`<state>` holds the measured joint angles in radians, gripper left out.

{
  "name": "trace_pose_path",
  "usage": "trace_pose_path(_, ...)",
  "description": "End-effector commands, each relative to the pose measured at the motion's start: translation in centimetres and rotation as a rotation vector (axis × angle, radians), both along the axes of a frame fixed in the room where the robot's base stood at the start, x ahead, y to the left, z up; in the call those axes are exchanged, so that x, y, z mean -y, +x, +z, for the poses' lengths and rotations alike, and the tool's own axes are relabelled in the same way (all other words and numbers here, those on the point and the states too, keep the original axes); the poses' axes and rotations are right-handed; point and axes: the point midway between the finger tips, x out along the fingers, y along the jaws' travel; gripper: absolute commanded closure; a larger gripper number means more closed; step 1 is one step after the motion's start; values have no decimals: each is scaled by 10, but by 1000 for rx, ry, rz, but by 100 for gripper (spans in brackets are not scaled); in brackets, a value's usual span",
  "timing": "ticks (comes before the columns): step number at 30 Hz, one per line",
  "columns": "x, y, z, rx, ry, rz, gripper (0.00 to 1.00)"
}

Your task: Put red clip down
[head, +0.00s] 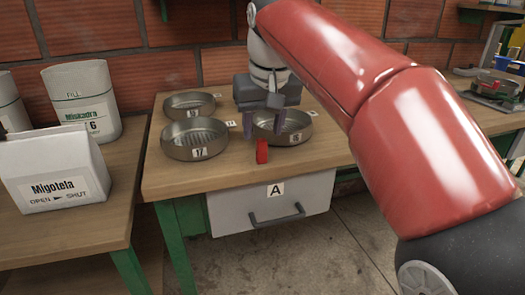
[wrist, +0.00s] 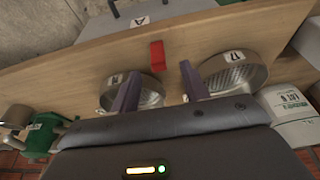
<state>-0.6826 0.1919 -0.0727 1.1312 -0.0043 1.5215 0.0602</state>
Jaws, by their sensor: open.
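The red clip (head: 262,151) stands on the wooden bench top (head: 230,172) near its front edge, above the drawer marked A. It also shows in the wrist view (wrist: 157,56), just beyond the fingertips and apart from them. My gripper (head: 263,122) is open and empty, its fingers pointing down over the bench close behind the clip. In the wrist view the two dark fingers (wrist: 157,80) are spread wide, with the clip between their lines but farther out.
Round metal pans stand on the bench: one marked 17 (head: 194,139), one behind it (head: 189,105), and one at the right (head: 295,127) close to my gripper. A white Migotela bag (head: 55,170) stands on the left table. The bench front left of the clip is clear.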

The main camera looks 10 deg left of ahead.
Motion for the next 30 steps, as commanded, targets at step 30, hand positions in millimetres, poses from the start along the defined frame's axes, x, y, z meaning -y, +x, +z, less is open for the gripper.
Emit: trace_pose_path(30, -11, 22, -64, 1, 2, -2, 83)
